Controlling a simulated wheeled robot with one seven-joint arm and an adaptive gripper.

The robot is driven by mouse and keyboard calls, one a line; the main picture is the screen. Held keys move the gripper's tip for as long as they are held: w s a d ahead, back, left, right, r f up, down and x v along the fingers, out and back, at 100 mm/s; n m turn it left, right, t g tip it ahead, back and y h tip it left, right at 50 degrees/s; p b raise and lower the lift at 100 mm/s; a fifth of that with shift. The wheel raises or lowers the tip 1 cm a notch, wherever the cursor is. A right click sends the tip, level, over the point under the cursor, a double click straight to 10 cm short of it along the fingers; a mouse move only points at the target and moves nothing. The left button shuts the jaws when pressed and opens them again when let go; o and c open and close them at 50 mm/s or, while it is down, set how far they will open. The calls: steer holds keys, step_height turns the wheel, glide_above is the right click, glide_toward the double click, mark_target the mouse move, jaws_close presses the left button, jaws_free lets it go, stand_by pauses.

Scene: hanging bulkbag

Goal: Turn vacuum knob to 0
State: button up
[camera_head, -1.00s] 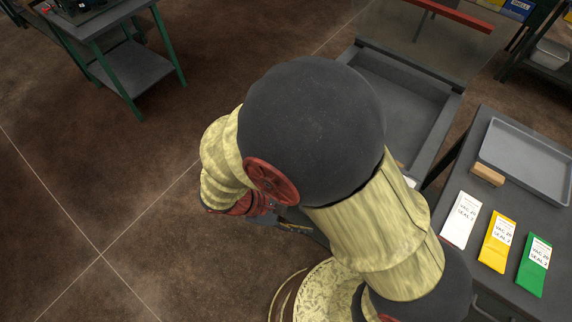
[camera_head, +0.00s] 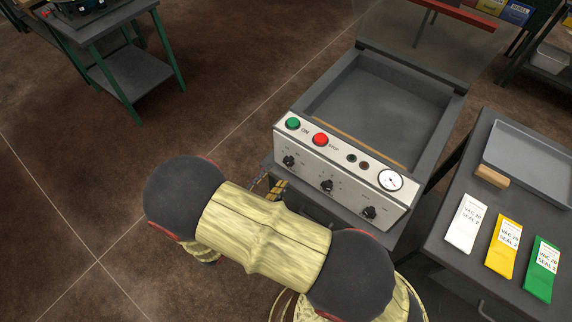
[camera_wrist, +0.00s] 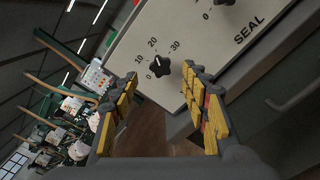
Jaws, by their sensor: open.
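A white control panel (camera_head: 340,165) on the front of the grey machine carries three black knobs in a row: left (camera_head: 289,161), middle (camera_head: 327,186) and right (camera_head: 370,212). In the wrist view a black knob (camera_wrist: 159,66) with a 0, 10, 20, 30 scale lies just beyond my gripper (camera_wrist: 166,90). The neighbouring knob is marked SEAL; the near knob's own label is not visible. My gripper is open, its yellow-padded fingers apart and not touching the knob. In the head view it shows partly beside the panel's left end.
Green (camera_head: 293,123) and red (camera_head: 320,139) buttons and a gauge (camera_head: 390,180) top the panel. A side table at right holds a grey tray (camera_head: 530,160) and white, yellow and green pouches. A green-legged table (camera_head: 135,75) stands at back left. Floor at left is clear.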

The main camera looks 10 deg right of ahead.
mark_target(287, 164)
steer(key=b+x, duration=0.1)
steer(key=x, duration=0.5)
steer(key=shift+w+d, duration=0.25)
steer(key=shift+c, duration=0.8)
steer(key=c, duration=1)
